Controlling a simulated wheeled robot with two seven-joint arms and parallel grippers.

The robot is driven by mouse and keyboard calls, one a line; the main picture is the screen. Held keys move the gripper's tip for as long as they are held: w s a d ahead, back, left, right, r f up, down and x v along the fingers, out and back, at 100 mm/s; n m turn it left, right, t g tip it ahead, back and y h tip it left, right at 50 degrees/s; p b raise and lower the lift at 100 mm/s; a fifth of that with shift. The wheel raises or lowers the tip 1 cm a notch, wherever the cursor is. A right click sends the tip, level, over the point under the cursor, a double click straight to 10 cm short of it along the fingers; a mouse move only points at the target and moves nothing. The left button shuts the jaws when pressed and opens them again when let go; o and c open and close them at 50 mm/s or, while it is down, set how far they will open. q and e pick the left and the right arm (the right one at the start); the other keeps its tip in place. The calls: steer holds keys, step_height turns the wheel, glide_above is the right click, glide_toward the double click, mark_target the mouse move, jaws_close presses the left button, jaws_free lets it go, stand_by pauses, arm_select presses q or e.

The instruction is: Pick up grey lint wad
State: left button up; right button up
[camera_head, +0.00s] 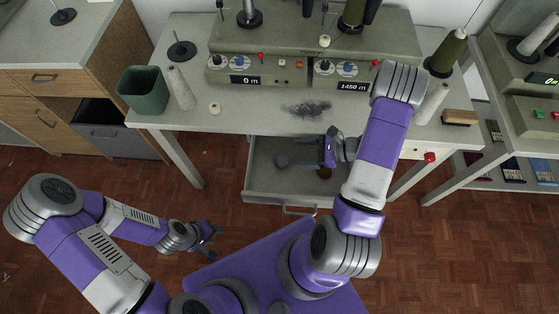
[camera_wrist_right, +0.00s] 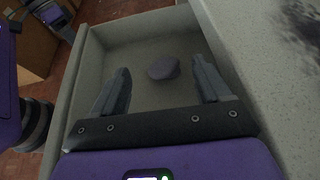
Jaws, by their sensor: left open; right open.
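The grey lint wad (camera_head: 282,160) lies on the floor of the open drawer (camera_head: 262,183), left of my right gripper (camera_head: 306,154). In the right wrist view the wad (camera_wrist_right: 163,68) is a rounded, flattish grey lump. It shows between the open fingers, near the level of their tips, with clear gaps on both sides; I cannot tell the height between them. My right gripper is open and empty, over the drawer. My left gripper (camera_head: 214,237) is open and empty, low over the floor at left, far from the wad.
The drawer walls surround the right gripper, and the table edge (camera_head: 230,128) is close above. A dark fuzzy patch (camera_head: 307,109) lies on the tabletop. A green bin (camera_head: 143,90) and thread cones stand on the table.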

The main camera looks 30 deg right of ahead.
mark_target(282, 159)
step_height(282, 159, down, 3)
steer(key=shift+r+b, duration=0.1)
steer(key=shift+b, duration=0.95)
steer(key=shift+w+a+f, duration=0.1)
steer(key=shift+a+f, duration=0.05)
steer(key=shift+f, duration=0.05)
steer(key=b+x, duration=0.2)
steer(key=x, duration=0.5)
steer(key=shift+w, duration=0.1)
steer(key=c, duration=1.1)
